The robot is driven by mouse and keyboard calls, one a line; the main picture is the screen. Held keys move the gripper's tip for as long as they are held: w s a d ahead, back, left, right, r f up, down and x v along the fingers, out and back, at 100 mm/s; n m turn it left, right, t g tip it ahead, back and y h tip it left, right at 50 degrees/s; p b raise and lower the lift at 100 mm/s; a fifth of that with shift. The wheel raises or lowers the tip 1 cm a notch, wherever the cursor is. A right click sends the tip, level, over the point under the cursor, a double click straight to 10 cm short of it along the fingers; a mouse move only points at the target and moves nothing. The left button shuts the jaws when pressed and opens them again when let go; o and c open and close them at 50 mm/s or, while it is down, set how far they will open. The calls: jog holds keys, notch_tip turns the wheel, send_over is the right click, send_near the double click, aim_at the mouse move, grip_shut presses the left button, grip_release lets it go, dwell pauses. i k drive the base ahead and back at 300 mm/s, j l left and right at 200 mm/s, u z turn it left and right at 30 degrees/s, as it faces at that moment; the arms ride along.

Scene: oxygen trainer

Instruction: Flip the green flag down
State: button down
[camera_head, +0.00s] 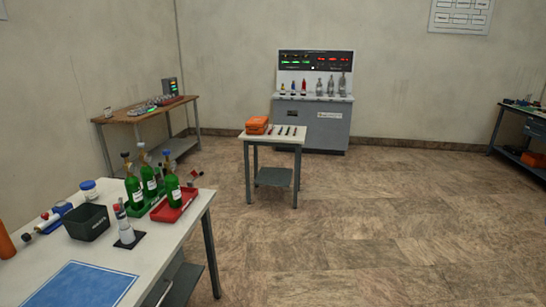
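I cannot make out a green flag for certain. The far console (316,100) stands against the back wall, and its black upper panel (315,60) shows small green marks at left and red marks at right; they are too small to tell whether any is a flag. Several green bottles (133,190) stand upright on the near table at left, some at a green tray and one at a red tray (175,206). My gripper is not in view.
The near white table (150,255) fills the lower left, with a black bin (87,222) and blue mat (80,285). A small table (272,135) with orange cases (257,125) stands before the console. Benches stand at left (130,116) and right. The floor (380,230) at centre right is clear.

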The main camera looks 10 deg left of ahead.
aim_at(159, 169)
jog(key=i, duration=1.75)
jog(key=i+j, duration=0.1)
jog(key=i, duration=1.65)
jog(key=i+u, duration=0.3)
jog(key=i, duration=0.15)
jog(key=i+l+u, duration=0.25)
jog(key=i, duration=0.2)
jog(key=i+l+u, duration=0.15)
jog(key=i+u, duration=0.15)
jog(key=i+j+u, duration=0.1)
jog(key=i+u, duration=0.15)
jog(key=u, duration=0.2)
jog(key=i+u, duration=0.2)
jog(key=u, duration=0.3)
jog(key=i+l+u, duration=0.1)
jog(key=i+u, duration=0.15)
jog(key=u, duration=0.2)
jog(key=i+l+u, duration=0.15)
jog(key=u, duration=0.35)
jog(key=i+l+u, duration=0.25)
jog(key=i+u, duration=0.25)
jog(key=i+l+u, duration=0.75)
jog(key=l+u, duration=0.2)
